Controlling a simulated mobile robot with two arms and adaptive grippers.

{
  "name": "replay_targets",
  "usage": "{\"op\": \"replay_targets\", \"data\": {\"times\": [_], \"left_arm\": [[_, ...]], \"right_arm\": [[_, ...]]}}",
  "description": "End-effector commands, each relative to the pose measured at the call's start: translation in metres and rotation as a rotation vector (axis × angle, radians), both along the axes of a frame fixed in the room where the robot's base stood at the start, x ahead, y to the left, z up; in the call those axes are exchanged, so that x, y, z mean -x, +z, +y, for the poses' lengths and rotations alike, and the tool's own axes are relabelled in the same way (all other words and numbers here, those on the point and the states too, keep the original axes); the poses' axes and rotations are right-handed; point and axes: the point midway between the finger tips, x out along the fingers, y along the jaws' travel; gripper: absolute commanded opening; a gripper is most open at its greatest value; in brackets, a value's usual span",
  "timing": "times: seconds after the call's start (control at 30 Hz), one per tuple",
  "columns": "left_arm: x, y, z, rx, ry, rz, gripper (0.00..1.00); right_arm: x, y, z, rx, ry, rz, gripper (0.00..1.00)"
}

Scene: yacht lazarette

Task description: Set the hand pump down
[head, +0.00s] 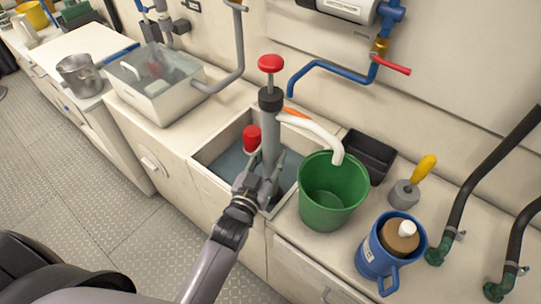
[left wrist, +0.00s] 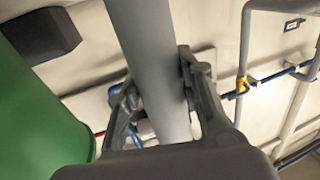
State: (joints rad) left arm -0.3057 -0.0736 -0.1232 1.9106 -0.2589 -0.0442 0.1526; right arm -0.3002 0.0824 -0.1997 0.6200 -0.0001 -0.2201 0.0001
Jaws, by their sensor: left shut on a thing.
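The hand pump (head: 270,130) is a grey upright tube with a black collar, a red knob on top and a white curved spout. It stands over the sunken basin (head: 213,146) in the counter, which holds greyish water; its lower end is hidden by my gripper. The spout ends over the rim of a green bucket (head: 333,200). My left gripper (head: 264,177) is shut around the pump's tube. In the left wrist view the tube (left wrist: 152,65) runs between the two fingers (left wrist: 160,100), with the green bucket to the left. My right gripper is not in view.
A red-topped object (head: 252,136) is in the basin beside the pump. A black tray (head: 368,156), a yellow-handled tool (head: 407,192) and a blue jug (head: 389,250) stand to the right.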

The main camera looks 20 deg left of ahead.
Motion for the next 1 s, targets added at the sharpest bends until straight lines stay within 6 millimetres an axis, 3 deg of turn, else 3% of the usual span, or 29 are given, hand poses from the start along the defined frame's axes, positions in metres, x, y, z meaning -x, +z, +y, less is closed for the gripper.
{"op": "replay_targets", "data": {"times": [0.5,0.53,0.8,1.0], "left_arm": [[-0.001,-0.009,0.000,0.001,0.000,-0.006,0.00],[0.000,-0.012,0.000,0.000,0.000,0.000,0.35],[0.000,-0.012,0.000,0.000,0.000,0.001,0.53],[0.000,-0.012,0.000,0.000,0.000,0.001,0.54]], "right_arm": [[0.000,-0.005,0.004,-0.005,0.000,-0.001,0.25],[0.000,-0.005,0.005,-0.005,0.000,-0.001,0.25],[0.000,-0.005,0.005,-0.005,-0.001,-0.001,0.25],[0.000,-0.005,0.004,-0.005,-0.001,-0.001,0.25]]}}
